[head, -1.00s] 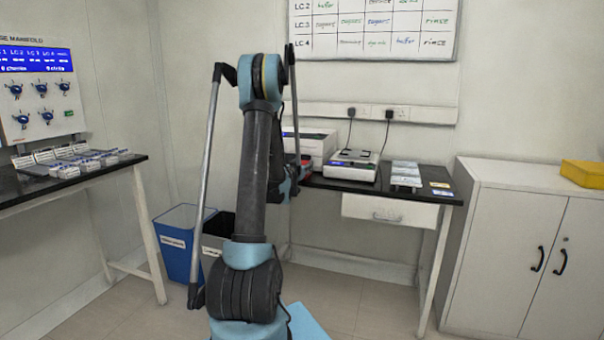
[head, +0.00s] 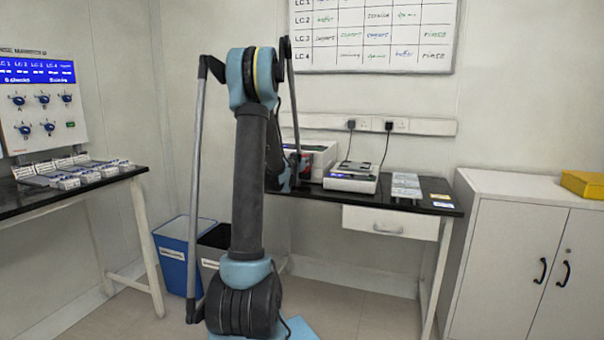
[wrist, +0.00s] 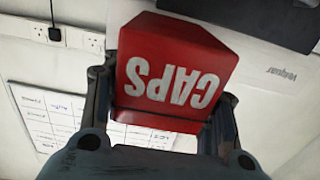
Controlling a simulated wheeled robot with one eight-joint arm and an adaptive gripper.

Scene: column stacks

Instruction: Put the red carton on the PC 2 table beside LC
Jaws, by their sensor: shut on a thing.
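A red carton (wrist: 175,70) with white letters "CAPS" fills the middle of the wrist view, where the letters read upside down. My gripper (wrist: 165,88) is shut on it, with one dark finger on each side. In the head view my arm hides much of the back table's left end, and only the outer part of my gripper (head: 302,165) shows there, in front of the white instruments. The back table (head: 420,207) has a black top and a white drawer. I cannot read a "PC 2" label.
A white boxy instrument (head: 322,157) and a balance-like device (head: 352,178) stand on the back table, with grey trays (head: 405,187) to their right. A white cabinet (head: 510,255) stands at right, a blue bin (head: 175,255) below. The left bench (head: 110,182) carries several small items.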

